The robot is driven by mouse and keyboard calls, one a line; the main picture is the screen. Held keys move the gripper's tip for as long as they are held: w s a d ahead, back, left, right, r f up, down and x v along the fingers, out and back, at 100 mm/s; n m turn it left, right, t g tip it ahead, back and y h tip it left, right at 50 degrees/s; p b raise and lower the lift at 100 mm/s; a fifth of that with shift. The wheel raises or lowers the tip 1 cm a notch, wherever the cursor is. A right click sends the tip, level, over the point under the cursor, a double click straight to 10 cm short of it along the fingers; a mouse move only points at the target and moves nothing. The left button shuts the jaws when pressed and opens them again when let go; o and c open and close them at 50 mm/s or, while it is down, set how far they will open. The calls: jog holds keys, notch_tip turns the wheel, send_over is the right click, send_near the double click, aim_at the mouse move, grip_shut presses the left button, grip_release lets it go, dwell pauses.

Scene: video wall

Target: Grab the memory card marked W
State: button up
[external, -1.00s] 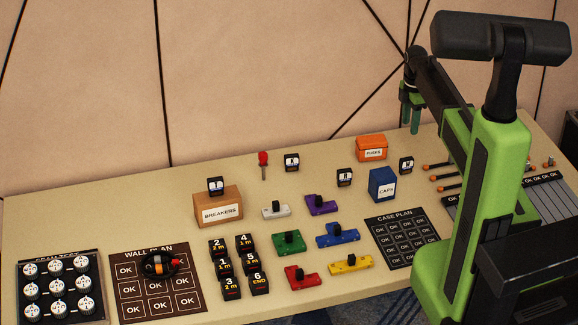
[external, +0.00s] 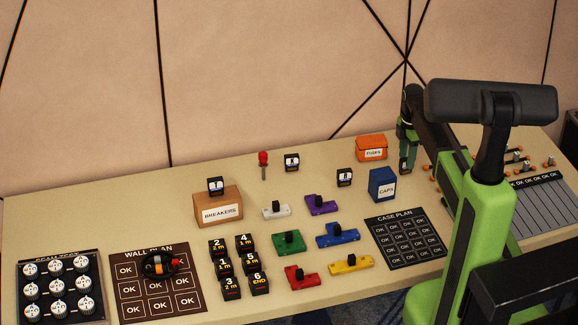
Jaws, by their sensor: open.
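Several small black memory cards with pale labels stand on the table: one on top of the breakers box (external: 215,186), one near the back (external: 292,162), one left of the caps box (external: 345,177), and one at the right (external: 405,166). Their letters are too small to read, so I cannot tell which is marked W. My gripper (external: 408,154) is open and points down at the right-hand card. Its fingers overlap the card's upper part in the picture. I cannot tell whether they touch it.
The orange fuses box (external: 371,148) stands close to the left of my gripper, and the blue caps box (external: 382,185) stands in front of it. Orange-tipped sliders (external: 515,160) lie to the right. Coloured blocks and the case plan (external: 403,241) lie nearer the front.

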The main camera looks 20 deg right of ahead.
notch_tip(320, 180, down, 3)
jog(key=shift+f+b, duration=0.15)
jog(key=shift+b, duration=0.75)
jog(key=shift+r, duration=0.2)
jog(key=shift+c, duration=0.4)
grip_shut()
